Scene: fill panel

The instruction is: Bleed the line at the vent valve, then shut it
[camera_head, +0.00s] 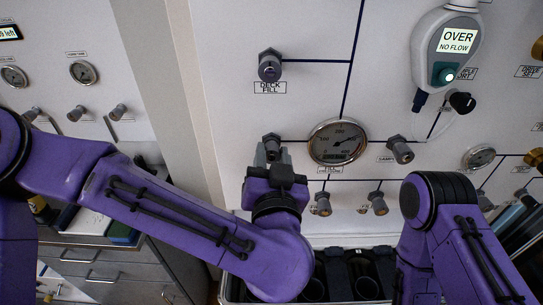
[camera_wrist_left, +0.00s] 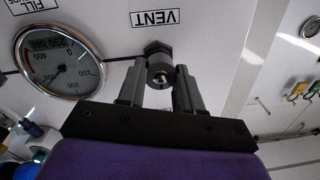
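The vent valve (camera_wrist_left: 160,68) is a dark round knob on the white panel, beside a VENT label (camera_wrist_left: 155,18) that reads upside down in the left wrist view. My left gripper (camera_wrist_left: 161,78) has one finger on each side of the knob, with a small gap showing on the right. In the head view the valve (camera_head: 271,141) shows just above my left gripper (camera_head: 268,155), which partly covers it. My right arm (camera_head: 440,215) shows at the lower right, but its gripper is not in view.
A round pressure gauge (camera_head: 338,142) sits right of the vent valve. The DECK FILL valve (camera_head: 270,66) is above. A hanging handheld display (camera_head: 447,50) reads "OVER NO FLOW". More knobs (camera_head: 378,203) sit below the gauge, over a bin of dark cylinders (camera_head: 367,288).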

